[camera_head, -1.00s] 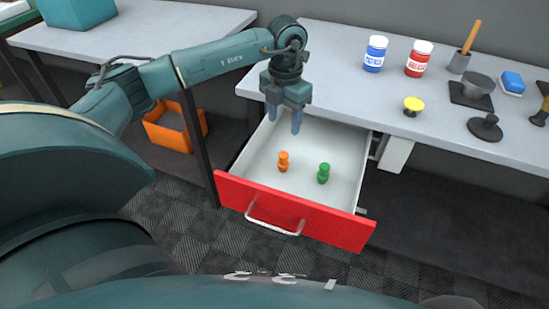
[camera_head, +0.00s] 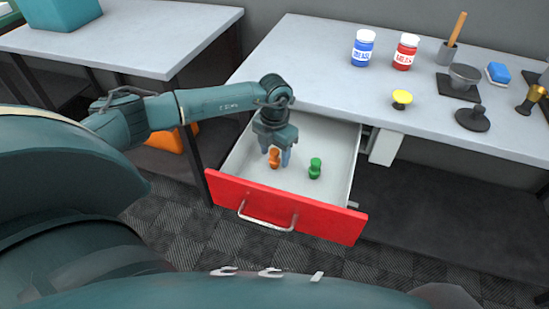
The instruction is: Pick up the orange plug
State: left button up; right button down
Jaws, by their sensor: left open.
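The orange plug (camera_head: 274,160) stands upright on the floor of the open, red-fronted drawer (camera_head: 330,219). My left gripper (camera_head: 275,157) points down into the drawer, open, with its fingers on either side of the orange plug as seen from here. I cannot tell whether the fingers touch it. The gripper body hides the space just above the plug. My right gripper is not in view.
A green plug (camera_head: 315,168) stands in the drawer just right of the orange one. On the workbench (camera_head: 320,65) above are a blue-labelled jar (camera_head: 363,50), a red-labelled jar (camera_head: 405,54) and a yellow-topped knob (camera_head: 401,98). An orange bin (camera_head: 168,139) is partly hidden behind my arm.

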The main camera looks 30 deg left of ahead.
pick_arm(q)
jog(key=shift+f, duration=0.2)
jog(key=c, duration=1)
jog(key=shift+r, duration=0.1)
jog(key=shift+c, duration=0.2)
